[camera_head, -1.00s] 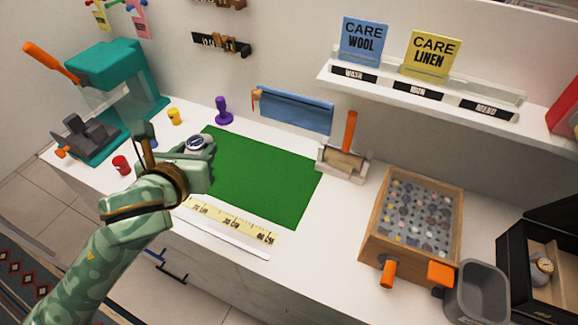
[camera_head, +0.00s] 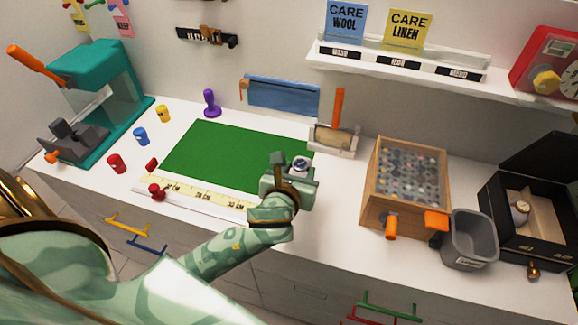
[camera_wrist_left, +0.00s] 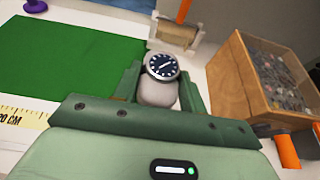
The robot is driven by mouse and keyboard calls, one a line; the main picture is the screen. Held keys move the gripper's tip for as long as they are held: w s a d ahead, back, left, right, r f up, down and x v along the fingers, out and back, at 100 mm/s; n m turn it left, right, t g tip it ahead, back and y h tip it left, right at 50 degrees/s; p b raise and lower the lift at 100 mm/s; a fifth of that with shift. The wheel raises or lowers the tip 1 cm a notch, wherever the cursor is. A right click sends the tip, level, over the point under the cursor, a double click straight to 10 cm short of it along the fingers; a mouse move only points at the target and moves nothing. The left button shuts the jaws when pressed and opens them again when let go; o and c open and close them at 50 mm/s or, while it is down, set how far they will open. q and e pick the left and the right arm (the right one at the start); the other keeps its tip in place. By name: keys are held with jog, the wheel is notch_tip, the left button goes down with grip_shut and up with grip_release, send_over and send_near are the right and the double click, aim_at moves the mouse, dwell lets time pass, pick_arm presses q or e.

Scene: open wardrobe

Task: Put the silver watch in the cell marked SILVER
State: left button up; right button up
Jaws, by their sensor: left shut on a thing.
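The silver watch (camera_wrist_left: 162,67), with a dark face and a pale cushion-like body under it, is held between the fingers of my left gripper (camera_wrist_left: 160,88). In the head view my left gripper (camera_head: 290,172) is shut on the watch (camera_head: 301,163) above the right front edge of the green mat (camera_head: 225,150). An open black box (camera_head: 533,239) stands at the far right with a gold-toned watch (camera_head: 520,210) in one cell and a bare tan cell beside it. No SILVER label is readable. My right gripper is not in view.
A wooden box (camera_head: 372,190) of small parts with orange handles and a grey bin (camera_head: 468,240) stand between my left gripper and the black box. Clear white counter lies right of the mat.

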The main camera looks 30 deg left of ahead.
aim_at(295, 162)
pick_arm(q)
jog(key=w+a+f, duration=0.1)
jog(key=w+a+f+b, duration=0.1)
jog(key=w, duration=0.1)
jog(key=w+a+f, duration=0.1)
jog(key=shift+w+a+b, duration=0.2)
jog(key=shift+w+b, duration=0.1)
jog(key=shift+w, duration=0.05)
jog(key=w+f, duration=0.1)
jog(key=w+a+f+b, duration=0.1)
jog(key=f, duration=0.1)
jog(key=w+a+f+b, duration=0.1)
jog(key=shift+a+f, duration=0.2)
jog(key=shift+a, duration=0.05)
jog(key=shift+w+a+f+b, duration=0.25)
jog(key=shift+w+f+b, duration=0.1)
jog(key=shift+w, duration=0.05)
jog(key=f, duration=0.1)
jog(key=f+b, duration=0.2)
jog(key=f, duration=0.1)
jog(key=shift+w+a, duration=0.15)
jog(key=shift+w, duration=0.1)
jog(key=shift+r, duration=0.15)
jog(key=o, duration=0.9)
jog(key=shift+o, duration=0.4)
